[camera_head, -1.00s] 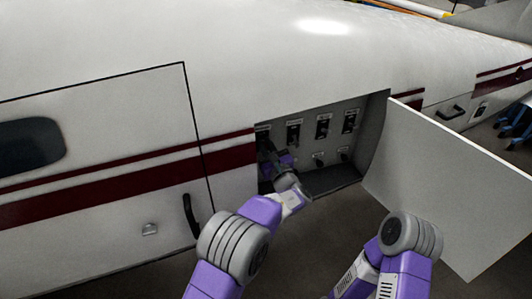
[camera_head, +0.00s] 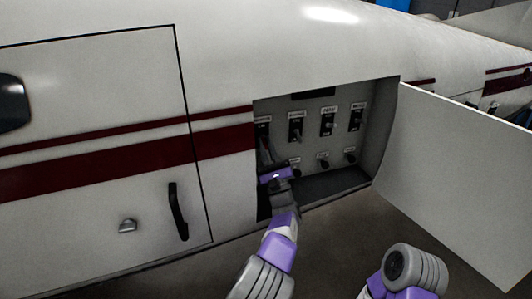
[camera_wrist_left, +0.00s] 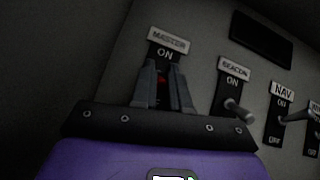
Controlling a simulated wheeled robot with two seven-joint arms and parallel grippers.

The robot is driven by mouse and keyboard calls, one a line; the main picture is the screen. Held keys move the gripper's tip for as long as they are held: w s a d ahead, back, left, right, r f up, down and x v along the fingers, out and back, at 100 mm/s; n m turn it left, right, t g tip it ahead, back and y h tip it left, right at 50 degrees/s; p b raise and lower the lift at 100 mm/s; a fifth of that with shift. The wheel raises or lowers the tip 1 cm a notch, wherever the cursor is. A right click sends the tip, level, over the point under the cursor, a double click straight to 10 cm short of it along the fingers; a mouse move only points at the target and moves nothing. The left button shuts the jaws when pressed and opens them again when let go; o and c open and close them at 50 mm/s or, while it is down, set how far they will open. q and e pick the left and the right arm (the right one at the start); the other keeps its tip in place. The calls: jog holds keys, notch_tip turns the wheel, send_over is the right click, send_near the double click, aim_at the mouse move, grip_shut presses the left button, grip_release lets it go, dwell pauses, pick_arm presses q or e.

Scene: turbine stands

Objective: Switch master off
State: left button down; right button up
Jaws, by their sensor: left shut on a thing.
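The master switch (camera_wrist_left: 165,54) is in the left wrist view, with its MASTER label above and ON showing at the top of its black plate. My left gripper (camera_wrist_left: 163,90) is over this plate, its fingers closed around the switch's lever. A bit of red shows between the fingers; most of the lever is hidden, so its position is unclear. In the head view my left gripper (camera_head: 266,155) reaches into the left end of the open panel bay, in front of the master switch (camera_head: 263,128). My right gripper is not in view.
The beacon switch (camera_wrist_left: 236,106) and nav switch (camera_wrist_left: 283,118) stand to the right of the master switch. Smaller knobs (camera_head: 323,158) sit in a lower row. The open white door (camera_head: 465,180) bounds the bay on the right. The fuselage (camera_head: 100,80) spans the left.

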pick_arm(q)
jog(key=shift+f+t, duration=0.1)
jog(key=shift+t, duration=0.3)
jog(key=c, duration=1.1)
grip_release()
jog(key=shift+v, duration=3.8)
